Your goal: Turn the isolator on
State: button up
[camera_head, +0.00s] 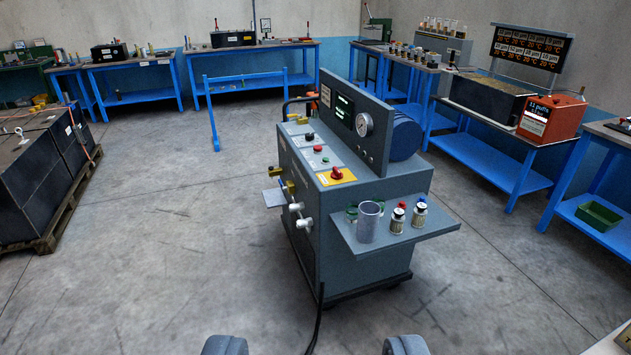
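The grey machine cart (352,218) stands on the floor in the middle of the view, a short way ahead of my gripper. A red rotary knob on a yellow plate (322,181), which looks like the isolator (337,173), sits at the near end of its sloped top panel. The knob's exact angle is too small to tell. My gripper (315,345) shows at the bottom edge as two grey fingertips set wide apart. It is open and empty, and apart from the cart.
A side shelf (432,226) on the cart holds a clear cup (369,222) and small capped jars. A black cable runs down the cart's front. Blue workbenches line the walls, and dark crates (40,175) on a pallet stand left. The floor left of the cart is clear.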

aim_at(337, 175)
jog(key=k, duration=0.4)
jog(key=z, duration=0.2)
jog(key=i, duration=3.35)
jog(key=z, duration=0.3)
